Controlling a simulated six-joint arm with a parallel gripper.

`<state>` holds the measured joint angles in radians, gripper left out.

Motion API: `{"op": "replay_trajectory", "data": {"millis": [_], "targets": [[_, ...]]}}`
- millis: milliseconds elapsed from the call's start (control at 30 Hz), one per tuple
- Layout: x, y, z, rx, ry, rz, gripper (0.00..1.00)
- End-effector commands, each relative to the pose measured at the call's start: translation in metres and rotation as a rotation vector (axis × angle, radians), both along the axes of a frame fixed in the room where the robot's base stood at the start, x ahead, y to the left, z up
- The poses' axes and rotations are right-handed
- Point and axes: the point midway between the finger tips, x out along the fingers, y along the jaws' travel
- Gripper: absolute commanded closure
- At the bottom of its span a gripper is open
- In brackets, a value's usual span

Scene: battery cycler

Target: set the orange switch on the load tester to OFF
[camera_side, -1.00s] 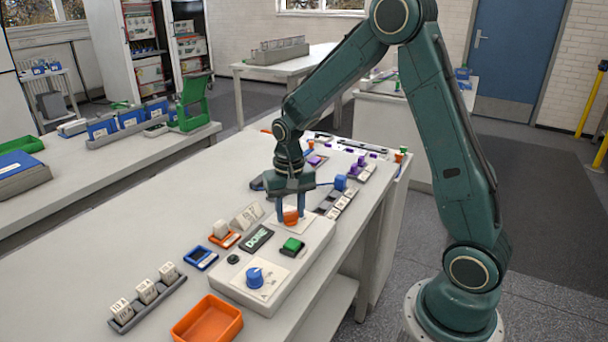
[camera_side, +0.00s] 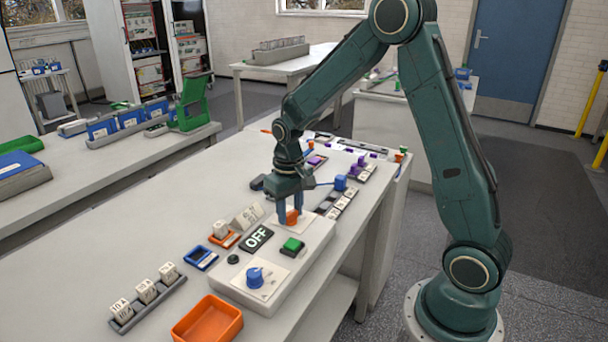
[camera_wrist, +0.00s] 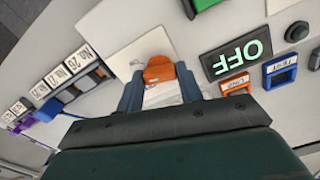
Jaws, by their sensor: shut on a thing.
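The load tester (camera_side: 290,270) is a pale box on the bench. Its orange switch (camera_wrist: 159,72) sits on a white plate, between the two blue fingers of my gripper (camera_wrist: 158,88). In the side view the orange switch (camera_side: 292,217) shows between the fingertips of my gripper (camera_side: 290,212), which point straight down. My gripper is shut on the switch. The tester's dark display (camera_side: 258,238) reads OFF; the same display (camera_wrist: 236,60) shows upside down in the wrist view. The switch's position marks are hidden by the gripper or too small to read.
On the tester are a blue knob (camera_side: 254,278) and a green button (camera_side: 292,245). An orange tray (camera_side: 208,320) and a rack of labelled blocks (camera_side: 146,293) stand to its left. A row of labelled blocks (camera_side: 341,203) lies to the right of the gripper.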

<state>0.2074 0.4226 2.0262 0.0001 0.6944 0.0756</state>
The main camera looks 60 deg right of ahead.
Motion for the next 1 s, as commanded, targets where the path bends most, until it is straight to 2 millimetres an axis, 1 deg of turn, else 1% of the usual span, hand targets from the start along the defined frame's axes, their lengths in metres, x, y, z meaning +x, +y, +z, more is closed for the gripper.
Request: {"op": "replay_trajectory", "data": {"millis": [700, 1000], "targets": [[0.0016, 0.0003, 0.0016, -0.002, -0.006, 0.678, 0.86], [0.0018, 0.0006, 0.0018, -0.003, -0.007, 0.897, 0.86]]}}
